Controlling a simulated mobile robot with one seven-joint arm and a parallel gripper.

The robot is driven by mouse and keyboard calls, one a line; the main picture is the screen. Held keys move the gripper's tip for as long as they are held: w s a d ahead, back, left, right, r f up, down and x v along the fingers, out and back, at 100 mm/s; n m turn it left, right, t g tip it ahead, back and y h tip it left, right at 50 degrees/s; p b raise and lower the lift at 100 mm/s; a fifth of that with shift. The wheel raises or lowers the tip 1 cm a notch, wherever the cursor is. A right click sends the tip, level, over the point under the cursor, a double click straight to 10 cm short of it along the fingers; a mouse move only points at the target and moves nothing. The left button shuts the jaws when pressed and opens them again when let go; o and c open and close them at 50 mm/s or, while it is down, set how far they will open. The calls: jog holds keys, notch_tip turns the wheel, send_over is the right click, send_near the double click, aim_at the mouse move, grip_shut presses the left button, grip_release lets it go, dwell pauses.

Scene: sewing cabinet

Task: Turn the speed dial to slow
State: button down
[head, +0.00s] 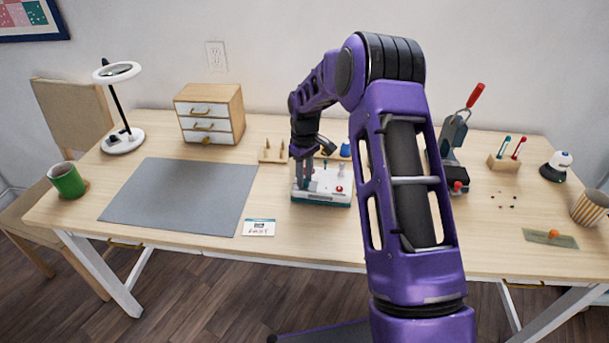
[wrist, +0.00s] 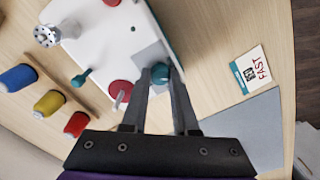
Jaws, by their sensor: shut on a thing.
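The white machine with a teal base (head: 325,196) stands near the middle of the table; its white top (wrist: 105,45) also shows in the wrist view. My gripper (head: 304,184) reaches down over the machine's left side. In the wrist view my gripper (wrist: 160,76) has its two fingers on either side of a round teal knob (wrist: 160,72), shut on it. The knob sits on a grey patch near the machine's edge. No dial marks are readable. A card (head: 258,228) reading FAST lies on the table in front of the machine.
A red knob (wrist: 120,93) and a small teal lever (wrist: 80,78) stand close to my fingers. Several thread spools (wrist: 47,103) stand beside the machine. A grey mat (head: 175,196) lies left of it; a press with a red handle (head: 454,135) stands right.

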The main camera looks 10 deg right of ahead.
jog(key=n, duration=0.3)
jog(key=shift+r+n+p, duration=0.1)
jog(key=shift+n+p, duration=0.2)
jog(key=shift+p, duration=0.05)
jog(key=shift+n+p, duration=0.3)
jog(key=shift+n, duration=1.6)
jog(key=c, duration=0.7)
grip_release()
notch_tip(320, 180, up, 17)
jog(key=shift+r+p, duration=0.15)
jog(key=shift+p, duration=0.5)
